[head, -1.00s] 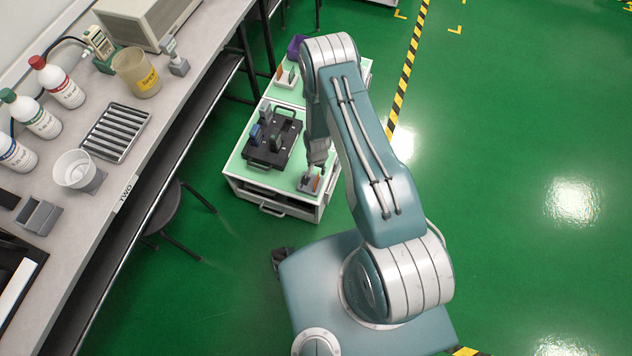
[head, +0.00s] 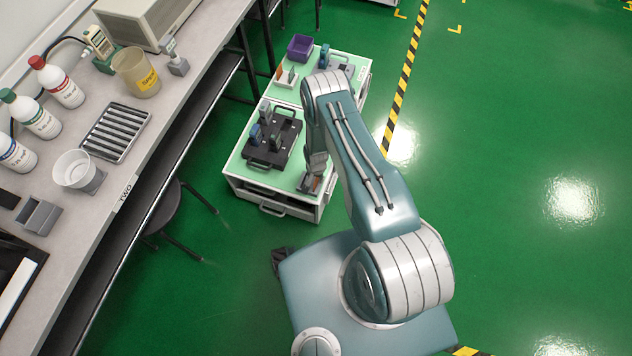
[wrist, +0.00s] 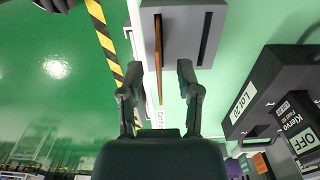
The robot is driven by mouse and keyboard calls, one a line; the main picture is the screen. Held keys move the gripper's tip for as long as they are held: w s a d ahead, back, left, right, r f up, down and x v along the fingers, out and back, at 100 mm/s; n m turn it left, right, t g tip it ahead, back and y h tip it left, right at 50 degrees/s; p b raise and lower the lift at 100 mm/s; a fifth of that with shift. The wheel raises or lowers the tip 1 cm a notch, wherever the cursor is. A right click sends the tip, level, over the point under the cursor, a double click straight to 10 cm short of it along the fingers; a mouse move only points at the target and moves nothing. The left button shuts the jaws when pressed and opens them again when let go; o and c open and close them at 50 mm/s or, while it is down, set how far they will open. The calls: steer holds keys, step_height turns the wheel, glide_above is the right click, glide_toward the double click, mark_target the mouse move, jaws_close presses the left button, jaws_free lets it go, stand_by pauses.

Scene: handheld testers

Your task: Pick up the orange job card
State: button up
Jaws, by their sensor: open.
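The orange job card (wrist: 158,45) stands edge-on in a grey slotted holder (wrist: 210,22) in the wrist view. In the head view the card (head: 315,184) shows as a small orange patch by my gripper, at the near right corner of the green-topped cart (head: 240,172). My gripper (wrist: 159,72) is open, with one finger on each side of the card's line. No contact between fingers and card is visible. In the head view my gripper (head: 313,178) is at the holder, and my arm partly hides that corner.
A black carrier (head: 262,155) with upright testers stands left of the holder; dark blocks (wrist: 265,85) show close at right in the wrist view. A far cart top holds a purple bin (head: 300,47) and another small holder (head: 287,77). A workbench (head: 150,140) runs along the left.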

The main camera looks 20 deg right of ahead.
jaws_close()
